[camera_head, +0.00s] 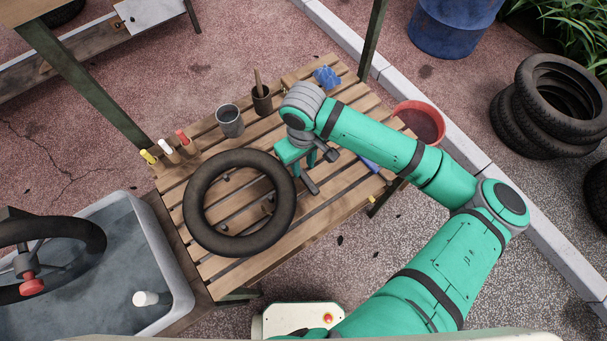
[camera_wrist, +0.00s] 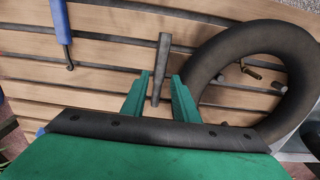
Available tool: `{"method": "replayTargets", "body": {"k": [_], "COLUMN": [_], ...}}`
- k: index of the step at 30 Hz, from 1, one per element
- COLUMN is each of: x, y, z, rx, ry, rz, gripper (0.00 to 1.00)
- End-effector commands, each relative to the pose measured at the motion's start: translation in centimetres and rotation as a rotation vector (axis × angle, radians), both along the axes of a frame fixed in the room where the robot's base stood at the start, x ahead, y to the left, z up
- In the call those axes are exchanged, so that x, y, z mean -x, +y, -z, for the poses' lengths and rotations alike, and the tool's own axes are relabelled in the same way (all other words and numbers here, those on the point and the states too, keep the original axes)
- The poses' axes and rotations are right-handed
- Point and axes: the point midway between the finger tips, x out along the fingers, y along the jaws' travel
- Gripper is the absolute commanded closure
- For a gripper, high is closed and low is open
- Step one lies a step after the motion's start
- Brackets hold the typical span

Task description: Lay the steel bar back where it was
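The steel bar (camera_wrist: 164,58) is a short, dark grey bar lying on the slatted wooden table. In the wrist view it runs lengthwise between my fingers, with a gap on each side. It also shows in the head view (camera_head: 309,184), just below my gripper and right of the black tyre. My gripper (camera_wrist: 160,78) is open, with its two green fingers on either side of the bar and not closed on it. In the head view my gripper (camera_head: 296,170) points down over the table, and my wrist hides part of the area around it.
The black tyre (camera_head: 201,179) lies close left of my gripper. A blue-handled hook tool (camera_wrist: 62,22) lies on the other side. A grey cup (camera_head: 230,122), a brown pot (camera_head: 262,103) and a blue cloth (camera_head: 327,77) stand or lie farther back. A red bucket (camera_head: 420,123) is beyond the table.

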Motion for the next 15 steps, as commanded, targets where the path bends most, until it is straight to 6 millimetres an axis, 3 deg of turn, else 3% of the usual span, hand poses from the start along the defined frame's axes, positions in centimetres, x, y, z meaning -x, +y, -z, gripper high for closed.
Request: {"method": "replayTargets", "body": {"k": [9, 15], "x": [0.3, 0.3], "y": [-0.2, -0.1], "z": [4.1, 4.8], "rx": [-0.001, -0.001], "ry": [0.001, 0.001], "rz": [0.006, 0.005], "gripper": [0.73, 0.73]}}
